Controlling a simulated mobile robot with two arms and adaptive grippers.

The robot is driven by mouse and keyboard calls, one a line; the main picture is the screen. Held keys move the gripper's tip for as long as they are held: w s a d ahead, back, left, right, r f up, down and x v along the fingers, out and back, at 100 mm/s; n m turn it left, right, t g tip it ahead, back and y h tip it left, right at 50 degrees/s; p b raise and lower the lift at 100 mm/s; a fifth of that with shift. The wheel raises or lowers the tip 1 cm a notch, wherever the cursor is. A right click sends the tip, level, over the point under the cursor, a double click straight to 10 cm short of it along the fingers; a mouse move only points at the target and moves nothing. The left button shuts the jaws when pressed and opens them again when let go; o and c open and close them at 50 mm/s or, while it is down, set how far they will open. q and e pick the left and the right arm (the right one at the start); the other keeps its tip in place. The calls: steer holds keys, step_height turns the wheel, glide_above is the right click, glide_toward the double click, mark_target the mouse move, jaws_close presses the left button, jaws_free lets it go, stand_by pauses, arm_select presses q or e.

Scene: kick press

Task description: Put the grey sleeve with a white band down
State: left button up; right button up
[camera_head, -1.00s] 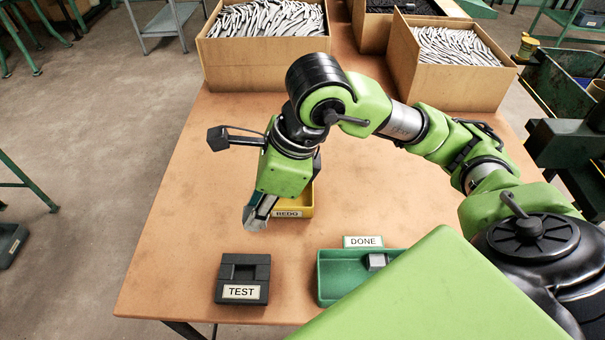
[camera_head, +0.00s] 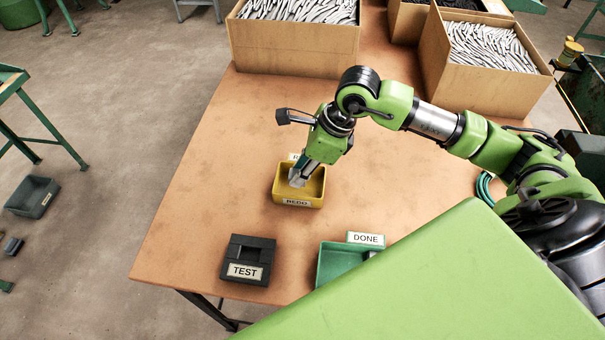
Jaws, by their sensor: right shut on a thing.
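My right gripper (camera_head: 298,178) is over the yellow REDO bin (camera_head: 297,203), its fingertips at or just inside the opening. It is shut on the grey sleeve with a white band, of which little can be made out; the fingers hide it and its band cannot be told. I cannot tell whether the sleeve touches the bin floor. My left gripper is not in view.
A black TEST block (camera_head: 249,255) and a green DONE tray (camera_head: 338,262) stand near the table's front edge; a grey piece shows in the tray. The table's left side is clear.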

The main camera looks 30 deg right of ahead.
steer(key=shift+w+d+f, duration=0.1)
steer(key=shift+d+f, duration=0.05)
steer(key=shift+f, duration=0.05)
steer(key=f+p, duration=0.2)
steer(key=f, duration=0.1)
steer(key=shift+w+d, duration=0.15)
steer(key=shift+d, duration=0.15)
steer(key=shift+f, duration=0.45)
steer(key=shift+f, duration=0.15)
steer(key=o, duration=0.7)
steer(key=shift+o, duration=0.2)
